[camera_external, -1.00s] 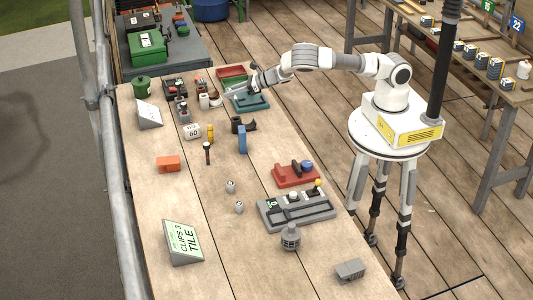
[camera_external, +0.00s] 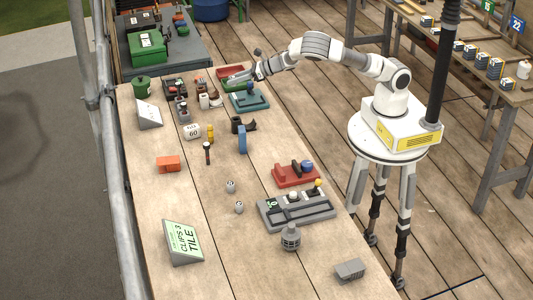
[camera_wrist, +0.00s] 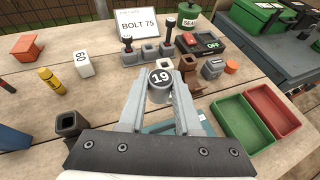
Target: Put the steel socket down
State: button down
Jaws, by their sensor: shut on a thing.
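The steel socket (camera_wrist: 157,93) is a short grey cylinder with a dark top marked 19. It sits between the two fingers of my gripper (camera_wrist: 159,100) in the wrist view, and the fingers are shut on it. In the external view my gripper (camera_external: 234,83) is at the far end of the workbench, by the green and red trays and behind the teal tray (camera_external: 249,101). The socket is too small to make out there. I cannot tell how high it is above the bench.
A green tray (camera_wrist: 243,130) and a red tray (camera_wrist: 270,112) lie to the right, seemingly empty. Ahead are a grey holder (camera_wrist: 150,56), a brown block (camera_wrist: 189,78), an OFF switch box (camera_wrist: 200,43) and a BOLT 75 sign (camera_wrist: 141,27). Bare bench (camera_external: 190,205) shows nearer the camera.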

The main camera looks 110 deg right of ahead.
jog(key=w+a+b, duration=0.3)
jog(key=w+a, duration=0.4)
jog(key=a, duration=0.5)
jog(key=b, duration=0.5)
send_over(225, 172)
notch_tip(225, 172, down, 8)
jog(key=shift+w+a, duration=0.1)
jog(key=shift+f+b, duration=0.7)
jog(key=shift+f, duration=1.25)
jog(key=shift+f, duration=0.15)
jog(key=c, duration=0.6)
grip_release()
